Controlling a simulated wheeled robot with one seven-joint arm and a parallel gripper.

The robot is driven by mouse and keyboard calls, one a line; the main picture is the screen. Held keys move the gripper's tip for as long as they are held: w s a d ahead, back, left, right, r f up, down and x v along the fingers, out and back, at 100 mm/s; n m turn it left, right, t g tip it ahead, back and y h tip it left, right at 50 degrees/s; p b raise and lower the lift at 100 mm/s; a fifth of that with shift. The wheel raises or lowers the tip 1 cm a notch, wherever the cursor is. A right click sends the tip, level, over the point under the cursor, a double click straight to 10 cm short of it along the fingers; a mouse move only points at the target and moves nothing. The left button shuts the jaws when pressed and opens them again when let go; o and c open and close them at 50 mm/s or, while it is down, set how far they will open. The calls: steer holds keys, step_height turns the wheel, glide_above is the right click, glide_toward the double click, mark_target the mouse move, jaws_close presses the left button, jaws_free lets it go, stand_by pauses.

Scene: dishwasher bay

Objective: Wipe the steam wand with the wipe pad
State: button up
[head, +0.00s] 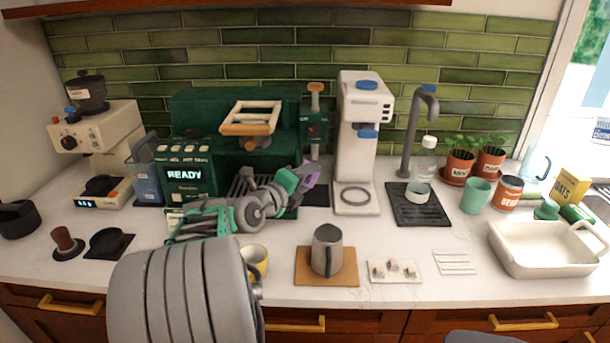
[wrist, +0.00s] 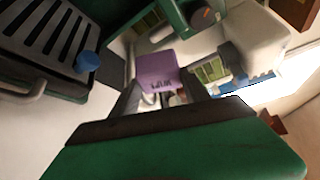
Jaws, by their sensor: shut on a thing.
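My gripper (head: 300,179) is shut on the purple wipe pad (head: 311,173), in front of the green espresso machine. In the wrist view the pad (wrist: 156,70) sits between my fingertips, with printed letters on its face. The steam wand (head: 314,151) appears as a short grey piece below the green unit with the orange-topped knob, just above the pad in the head view. I cannot tell whether pad and wand touch. The wand is not clearly made out in the wrist view.
The espresso machine (head: 187,180) with its READY screen stands left of my gripper. Its slatted drip tray (wrist: 48,35) is at the wrist view's upper left. A white dispenser (head: 357,150) stands close on the right. A grey pitcher (head: 327,250) on a brown mat (head: 303,279) is in front.

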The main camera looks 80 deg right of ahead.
steer(key=w+d+p, duration=0.1)
steer(key=d+p, duration=0.2)
steer(key=d, duration=0.2)
steer(key=shift+w+d, duration=0.4)
steer(key=shift+w+d+b, duration=0.15)
steer(key=shift+d+b, duration=0.35)
steer(key=shift+d, duration=0.25)
stand_by(0.4)
steer(key=s+b, duration=0.1)
steer(key=s, duration=0.1)
steer(key=s+d+b, duration=0.1)
steer(key=s+b, duration=0.1)
steer(key=shift+f+b, duration=0.1)
steer(key=shift+b, duration=0.2)
steer(key=shift+b, duration=0.7)
